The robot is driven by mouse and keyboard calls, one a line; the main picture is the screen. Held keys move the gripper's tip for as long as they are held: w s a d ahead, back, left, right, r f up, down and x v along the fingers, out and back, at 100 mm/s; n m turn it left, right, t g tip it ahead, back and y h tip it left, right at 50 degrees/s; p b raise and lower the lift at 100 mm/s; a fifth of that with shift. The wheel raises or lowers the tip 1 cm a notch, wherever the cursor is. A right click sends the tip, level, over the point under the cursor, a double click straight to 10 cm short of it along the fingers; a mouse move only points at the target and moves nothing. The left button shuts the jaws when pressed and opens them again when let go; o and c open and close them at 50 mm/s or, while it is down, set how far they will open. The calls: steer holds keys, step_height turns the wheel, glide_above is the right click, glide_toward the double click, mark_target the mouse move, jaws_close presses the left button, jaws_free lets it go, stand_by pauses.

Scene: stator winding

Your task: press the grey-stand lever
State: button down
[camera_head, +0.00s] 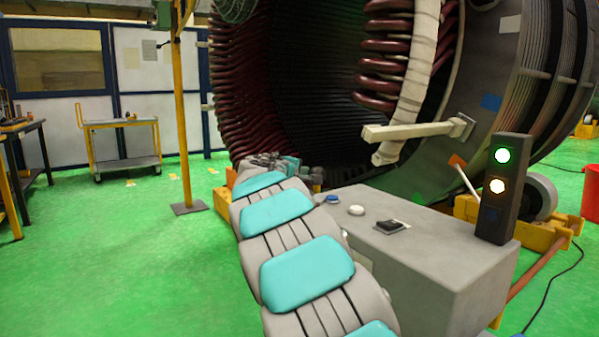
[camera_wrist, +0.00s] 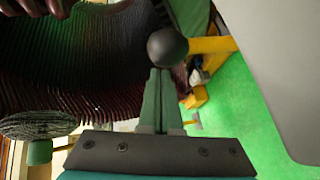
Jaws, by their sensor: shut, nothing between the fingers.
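The grey stand (camera_head: 430,260) is a box at the lower right in the head view, beside my arm. A plain grey surface, likely the stand, fills the right edge of the wrist view (camera_wrist: 285,50). A dark ball knob (camera_wrist: 167,47), likely the lever's end, shows in the wrist view right at my fingertips. My gripper (camera_wrist: 160,74) is shut, with its two fingers together and nothing between them. The knob appears just beyond the tips; I cannot tell if they touch. The lever's shaft is hidden. In the head view my arm hides the gripper and the lever.
The stand's top carries a blue button (camera_head: 333,199), a white button (camera_head: 356,210), a small black device (camera_head: 392,226) and a signal light (camera_head: 503,188) lit green and amber. The large stator (camera_head: 300,80) is behind.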

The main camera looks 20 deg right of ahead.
steer(key=w+a+v, duration=0.1)
steer(key=a+v, duration=0.1)
steer(key=v, duration=1)
steer(key=shift+a+b, duration=0.35)
steer(key=shift+b, duration=0.05)
steer(key=shift+w+r, duration=0.1)
